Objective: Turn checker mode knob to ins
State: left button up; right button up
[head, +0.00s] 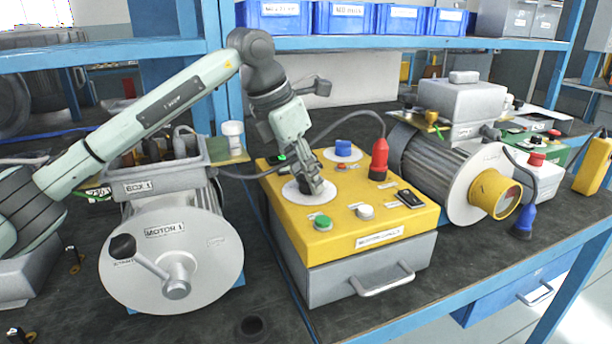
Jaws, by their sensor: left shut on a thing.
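The checker (285,224) is a box with a yellow top and a grey body, standing in the middle of the bench. My left gripper (309,186) comes down from above onto its left rear dial. It is shut on the mode knob, which its fingers mostly hide. A pale round dial plate (291,194) shows around the fingers. The knob's pointing direction and the dial's markings cannot be read. A second dial with a blue knob (343,147) is behind it. My right gripper is not in view.
A green button (321,222), a white knob (365,211), a black switch (404,198) and a red plug (378,160) are on the checker's top. A motor (172,262) with a crank stands left. Another motor (470,182) stands right. A blue shelf (370,43) crosses above.

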pick_arm(q)
jog(key=shift+w+a+m+g, duration=0.15)
jog(key=shift+m+g, duration=0.15)
jog(key=shift+m, duration=0.6)
jog(key=shift+m+h, duration=0.3)
jog(key=shift+m, duration=0.1)
jog(key=shift+m+g, duration=0.4)
jog(key=shift+m, duration=0.4)
jog(key=shift+w+m+g, duration=0.15)
jog(key=shift+m+g, duration=0.25)
jog(key=shift+m, duration=0.7)
jog(key=shift+m+g, duration=0.4)
jog(key=shift+m, duration=0.5)
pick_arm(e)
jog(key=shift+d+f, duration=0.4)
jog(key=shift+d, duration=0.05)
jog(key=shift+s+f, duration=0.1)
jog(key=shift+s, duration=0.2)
pick_arm(q)
jog(key=o, duration=1.2)
jog(key=shift+c, duration=0.2)
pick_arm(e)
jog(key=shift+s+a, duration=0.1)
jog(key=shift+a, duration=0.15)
